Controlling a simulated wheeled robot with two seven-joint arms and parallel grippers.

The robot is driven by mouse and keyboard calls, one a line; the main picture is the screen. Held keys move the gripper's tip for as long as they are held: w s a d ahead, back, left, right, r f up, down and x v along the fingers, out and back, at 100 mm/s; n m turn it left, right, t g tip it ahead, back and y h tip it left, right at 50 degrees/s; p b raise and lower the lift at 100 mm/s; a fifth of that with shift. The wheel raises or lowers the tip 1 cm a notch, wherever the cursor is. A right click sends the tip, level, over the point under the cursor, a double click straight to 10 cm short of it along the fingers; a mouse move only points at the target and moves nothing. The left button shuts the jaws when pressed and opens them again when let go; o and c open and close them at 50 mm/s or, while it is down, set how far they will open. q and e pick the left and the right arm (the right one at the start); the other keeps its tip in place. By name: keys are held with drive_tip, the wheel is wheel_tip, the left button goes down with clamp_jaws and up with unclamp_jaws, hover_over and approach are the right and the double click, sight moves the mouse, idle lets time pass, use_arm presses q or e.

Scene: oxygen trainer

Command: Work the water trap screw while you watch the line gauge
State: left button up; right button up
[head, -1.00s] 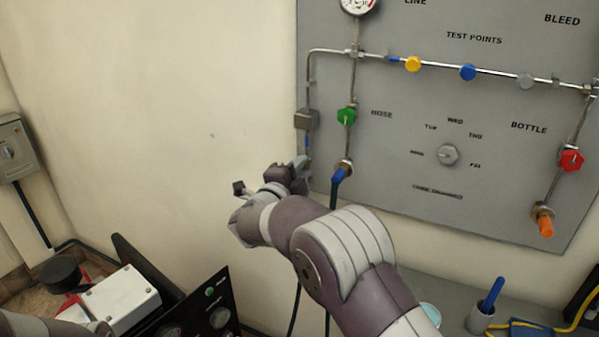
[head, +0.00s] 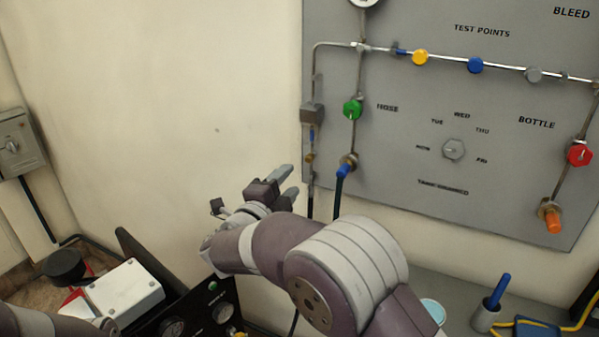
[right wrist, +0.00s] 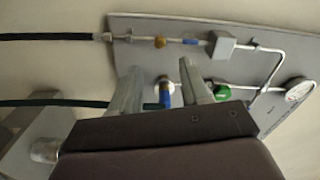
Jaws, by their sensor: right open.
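The water trap (head: 312,112) is a grey box on the panel's left pipe, with a blue section and a small brass screw (head: 310,158) below it. My right gripper (head: 288,183) is open and empty, just left of and below the screw in the head view. In the right wrist view, the screw (right wrist: 160,42) shows beyond the open fingers (right wrist: 160,85), apart from them. The line gauge (head: 364,3) is cut off by the head view's top edge, so its needle cannot be read. The gauge (right wrist: 298,90) is small in the wrist view. My left gripper does not show.
The green hose valve (head: 353,109) and a blue-ended hose fitting (head: 346,168) are close right of the trap. The red bottle valve (head: 580,154) is far right. A cup (head: 486,316) stands on the shelf. Bare wall lies left of the panel.

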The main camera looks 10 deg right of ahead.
drive_tip(key=shift+v, duration=1.9)
